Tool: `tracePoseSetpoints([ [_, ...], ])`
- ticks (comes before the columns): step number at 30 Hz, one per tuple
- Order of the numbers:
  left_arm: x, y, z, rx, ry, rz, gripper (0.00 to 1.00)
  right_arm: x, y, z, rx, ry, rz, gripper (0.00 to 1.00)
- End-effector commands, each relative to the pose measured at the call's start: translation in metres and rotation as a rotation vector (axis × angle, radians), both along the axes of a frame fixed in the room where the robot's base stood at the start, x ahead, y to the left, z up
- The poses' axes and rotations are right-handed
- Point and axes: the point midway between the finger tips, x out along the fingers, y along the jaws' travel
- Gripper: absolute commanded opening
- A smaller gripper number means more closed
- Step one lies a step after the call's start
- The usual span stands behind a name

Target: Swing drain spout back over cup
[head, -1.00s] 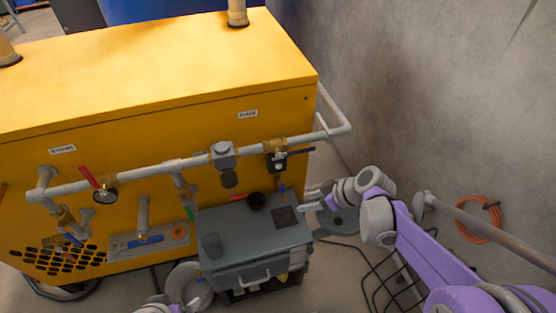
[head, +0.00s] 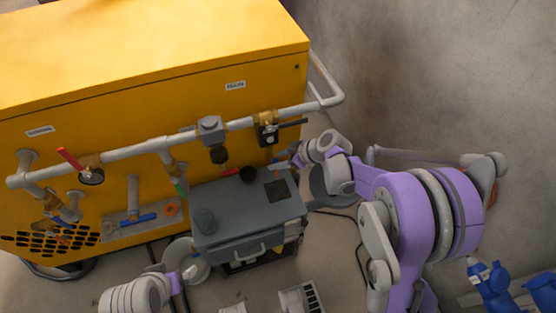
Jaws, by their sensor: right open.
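A grey pipe (head: 138,150) with valves runs along the front of the yellow cabinet (head: 150,100). A black-handled valve (head: 268,132) sits near its right end. I cannot clearly make out the drain spout; it may be the small part by my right gripper. My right gripper (head: 288,160) is open below and right of that valve, partly hiding what is there. My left gripper (head: 190,273) is low at left; its jaws are too small to judge.
The grey cart (head: 235,222) stands in front of the cabinet. A red-handled gauge valve (head: 82,168) is at the pipe's left end. A concrete wall (head: 450,80) bounds the right. Blue bottles (head: 492,285) stand at the lower right.

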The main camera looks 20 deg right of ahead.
Motion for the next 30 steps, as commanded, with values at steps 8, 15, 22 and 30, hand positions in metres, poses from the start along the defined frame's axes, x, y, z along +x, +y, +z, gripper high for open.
tracePoseSetpoints([
  [8, 0.0, 0.0, -0.0009, 0.0, 0.0, 0.0, 1.0, 0.0027, 0.003, -0.0039, 0.0, 0.0, -0.001, 0.57],
  [15, 0.0, 0.0, -0.0009, 0.0, 0.0, 0.0, 1.0, 0.0027, 0.0028, -0.0036, 0.0, 0.0, -0.001, 0.3],
  [22, 0.0, 0.0, -0.0009, 0.0, 0.0, 0.0, 1.0, 0.0026, 0.0028, -0.0035, 0.0, 0.0, -0.001, 0.0],
  [30, 0.0, 0.0, -0.0009, 0.0, 0.0, 0.0, 1.0, 0.0026, 0.0028, -0.0035, 0.0, 0.0, -0.001, 0.0],
])
